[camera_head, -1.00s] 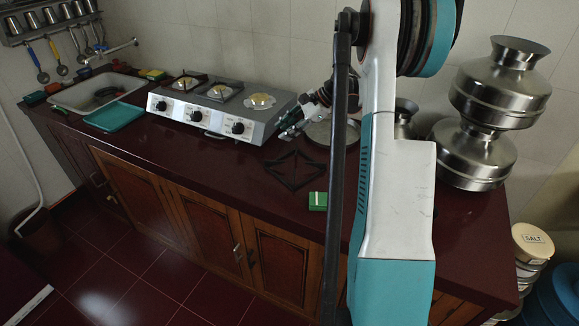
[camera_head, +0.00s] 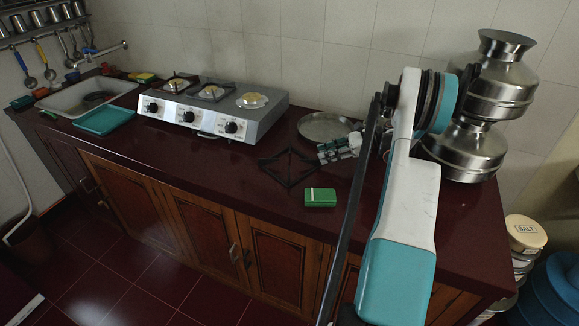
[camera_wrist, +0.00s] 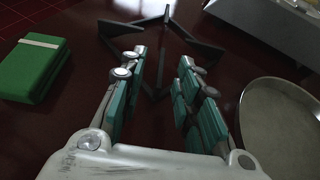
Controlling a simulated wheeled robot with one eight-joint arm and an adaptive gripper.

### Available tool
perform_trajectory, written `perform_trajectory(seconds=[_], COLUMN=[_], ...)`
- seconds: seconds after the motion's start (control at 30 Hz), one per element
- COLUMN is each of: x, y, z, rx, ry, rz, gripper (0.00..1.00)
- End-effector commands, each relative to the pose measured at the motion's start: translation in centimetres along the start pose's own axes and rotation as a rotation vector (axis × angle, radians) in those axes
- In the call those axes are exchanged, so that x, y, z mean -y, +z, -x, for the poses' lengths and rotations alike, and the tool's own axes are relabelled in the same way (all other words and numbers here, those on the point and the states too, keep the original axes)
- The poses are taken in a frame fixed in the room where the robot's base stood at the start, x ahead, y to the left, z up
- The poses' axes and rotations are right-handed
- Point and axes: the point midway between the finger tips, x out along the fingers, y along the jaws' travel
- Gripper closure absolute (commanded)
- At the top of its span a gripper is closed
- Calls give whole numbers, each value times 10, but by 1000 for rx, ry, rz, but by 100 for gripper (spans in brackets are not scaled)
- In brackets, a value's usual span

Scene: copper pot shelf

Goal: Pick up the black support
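The black support (camera_head: 289,166) is a thin dark metal trivet with several arms. It lies on the dark red counter, in front of the stove's right end. In the wrist view the support (camera_wrist: 197,47) lies beyond the fingertips, and part of it shows between the fingers. My gripper (camera_head: 322,152) is just right of the support in the head view. In the wrist view my gripper (camera_wrist: 158,66) is open, with a clear gap between its two teal-padded fingers and nothing held.
A green box (camera_head: 320,197) lies in front of the support, left of my gripper in the wrist view (camera_wrist: 34,66). A round metal plate (camera_head: 325,126) lies behind it. The three-burner stove (camera_head: 214,110) stands to the left. Stacked steel pots (camera_head: 466,150) stand at right.

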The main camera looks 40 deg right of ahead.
Motion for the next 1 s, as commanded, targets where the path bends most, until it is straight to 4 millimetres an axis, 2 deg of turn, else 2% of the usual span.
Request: perform_trajectory(seconds=[0.1,0.37,0.7,0.93,0.97,1.0], x=[0,1,4,4,4,4], y=[0,-1,-3,-2,-2,-2], z=[-16,-29,-73,-74,-74,-74], rx=[0,0,0,0,0,0], ry=[0,0,0,-1,-1,-1], rz=[0,1,1,1,1,1], gripper=[70,70,70,70,75,84])
